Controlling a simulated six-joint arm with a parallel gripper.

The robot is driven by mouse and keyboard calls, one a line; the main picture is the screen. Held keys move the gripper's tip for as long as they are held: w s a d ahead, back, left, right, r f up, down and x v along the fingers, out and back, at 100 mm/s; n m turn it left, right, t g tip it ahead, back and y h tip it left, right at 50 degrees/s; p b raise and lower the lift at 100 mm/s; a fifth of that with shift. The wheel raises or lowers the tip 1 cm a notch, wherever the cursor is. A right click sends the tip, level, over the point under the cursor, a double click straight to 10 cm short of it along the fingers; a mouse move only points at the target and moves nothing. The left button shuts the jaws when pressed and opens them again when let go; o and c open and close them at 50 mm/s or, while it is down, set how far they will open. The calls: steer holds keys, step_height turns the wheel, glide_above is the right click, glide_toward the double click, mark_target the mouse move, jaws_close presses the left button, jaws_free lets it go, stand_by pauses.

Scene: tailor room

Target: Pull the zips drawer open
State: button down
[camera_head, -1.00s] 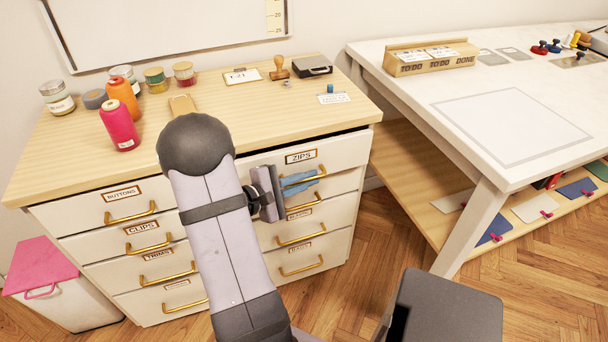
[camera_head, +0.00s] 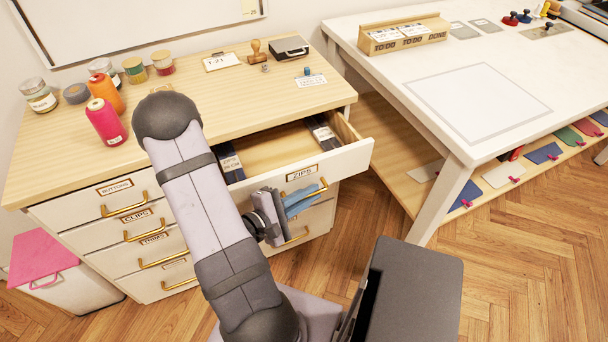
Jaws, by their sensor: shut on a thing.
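The zips drawer (camera_head: 340,160) is the top right drawer of the white cabinet and stands pulled out. Its label (camera_head: 302,173) reads ZIPS. Inside, dark boxes (camera_head: 321,131) lie at the right and another (camera_head: 230,163) at the left, with bare wooden floor between them. My gripper (camera_head: 305,198), with blue fingers, is at the brass handle (camera_head: 298,192) on the drawer front and shut on it. My arm hides the drawer's left end.
The white cutting table (camera_head: 400,120) stands close on the right, its leg (camera_head: 447,197) near the open drawer. Thread spools (camera_head: 106,122) and jars stand on the cabinet top. A pink-lidded bin (camera_head: 45,260) is at lower left.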

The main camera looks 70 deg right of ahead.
steer(key=s+a+p, duration=0.1)
steer(key=p, duration=0.3)
steer(key=shift+s+a+r, duration=0.1)
steer(key=shift+s+a, duration=0.3)
steer(key=c, duration=2.2)
jaws_free()
steer(key=shift+o, duration=0.2)
steer(key=shift+w+a, duration=0.1)
steer(key=shift+a, duration=0.05)
steer(key=w+a+r+p, duration=0.2)
steer(key=a+r+p, duration=0.2)
steer(key=r+p, duration=0.2)
steer(key=shift+r, duration=0.95)
